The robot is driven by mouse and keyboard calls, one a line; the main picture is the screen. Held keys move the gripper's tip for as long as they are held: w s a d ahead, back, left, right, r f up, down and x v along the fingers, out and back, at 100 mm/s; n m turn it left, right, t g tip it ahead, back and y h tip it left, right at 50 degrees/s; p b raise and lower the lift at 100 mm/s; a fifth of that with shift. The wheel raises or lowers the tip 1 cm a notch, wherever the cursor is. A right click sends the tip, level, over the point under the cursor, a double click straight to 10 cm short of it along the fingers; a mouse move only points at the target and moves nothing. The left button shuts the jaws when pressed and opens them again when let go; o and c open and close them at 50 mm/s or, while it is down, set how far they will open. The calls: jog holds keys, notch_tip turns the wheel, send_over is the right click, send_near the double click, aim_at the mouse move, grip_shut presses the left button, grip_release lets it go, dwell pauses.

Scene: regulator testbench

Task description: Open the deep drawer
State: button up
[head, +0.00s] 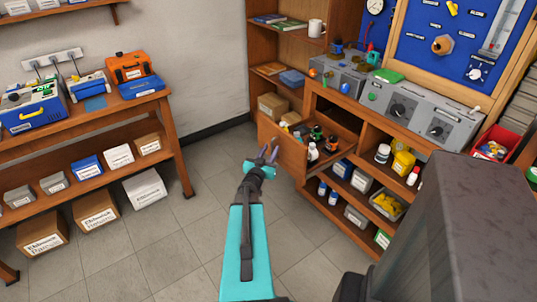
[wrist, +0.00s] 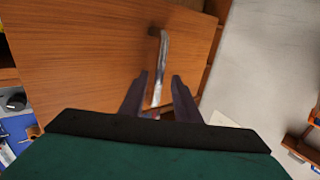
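The deep drawer (head: 283,152) in the wooden bench stands pulled out in the head view. Bottles and other small items show inside it. My gripper (head: 267,154) is in front of the drawer's wooden face. In the wrist view the drawer front (wrist: 85,60) fills the upper left, with a metal bar handle (wrist: 163,48) on it. My gripper (wrist: 160,76) is open, with one dark finger on each side of the handle's near part. Gaps show between the fingers and the bar. The handle is too small to make out in the head view.
Grey regulator units (head: 405,109) stand on the bench top, and open shelves (head: 345,207) with bottles and boxes lie below. A second bench (head: 150,108) with tool cases stands at the left. The tiled floor (head: 165,235) between them is clear.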

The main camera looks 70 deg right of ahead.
jog(key=shift+a, duration=0.1)
jog(key=shift+s+a, duration=0.15)
jog(key=shift+a, duration=0.95)
jog(key=a+p, duration=0.6)
jog(key=a, duration=0.5)
jog(key=shift+a, duration=0.2)
